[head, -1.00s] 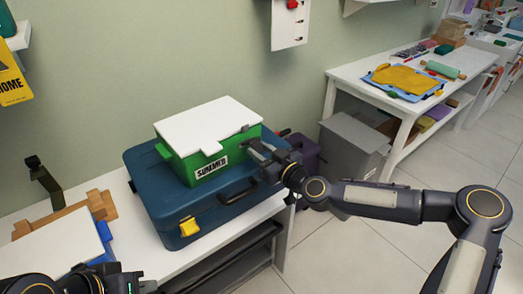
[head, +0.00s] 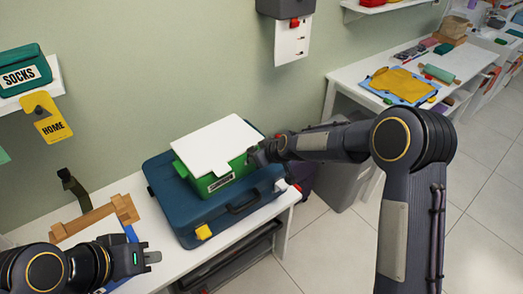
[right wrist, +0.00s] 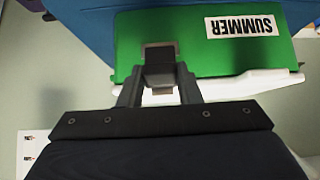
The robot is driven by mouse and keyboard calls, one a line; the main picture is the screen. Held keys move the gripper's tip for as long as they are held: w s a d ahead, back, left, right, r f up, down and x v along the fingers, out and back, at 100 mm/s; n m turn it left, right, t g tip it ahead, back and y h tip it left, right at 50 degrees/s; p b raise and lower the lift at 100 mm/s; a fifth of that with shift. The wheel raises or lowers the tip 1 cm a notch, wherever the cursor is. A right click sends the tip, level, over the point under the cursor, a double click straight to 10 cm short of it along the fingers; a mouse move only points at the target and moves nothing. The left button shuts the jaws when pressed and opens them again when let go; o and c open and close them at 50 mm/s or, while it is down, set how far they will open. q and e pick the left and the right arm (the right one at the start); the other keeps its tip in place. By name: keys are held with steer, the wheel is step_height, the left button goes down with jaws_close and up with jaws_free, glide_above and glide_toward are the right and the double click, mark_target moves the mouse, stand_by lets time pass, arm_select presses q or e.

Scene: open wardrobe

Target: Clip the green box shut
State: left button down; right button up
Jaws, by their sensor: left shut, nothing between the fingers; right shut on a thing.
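The green box (head: 232,174) with its white lid (head: 215,145) sits on a blue suitcase (head: 190,222). The lid lies on the box, and a green tab sticks out at its left side. In the right wrist view the green front (right wrist: 225,60) shows upside down with its SUMMER label (right wrist: 243,25). My right gripper (head: 258,156) is at the box's right end; the right wrist view also shows it (right wrist: 160,85), shut on what looks like the front clip, mostly hidden between the fingers. My left gripper (head: 152,257) is shut and empty, left of the suitcase.
The suitcase stands on a white bench (head: 283,206). A wooden piece (head: 95,217) lies at its left. A shelf with a teal SOCKS box (head: 22,72) and a yellow HOME tag (head: 46,117) is at upper left. A grey bin (head: 340,180) stands right of the bench.

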steer(key=shift+w+a+r+g+h, duration=0.3)
steer(key=shift+w+a+g+h, duration=0.05)
steer(key=shift+g+h, duration=0.25)
steer(key=o, duration=1)
steer(key=shift+f, duration=0.1)
steer(key=b+v, duration=0.2)
steer(key=v, duration=0.6)
steer(key=shift+w, duration=0.1)
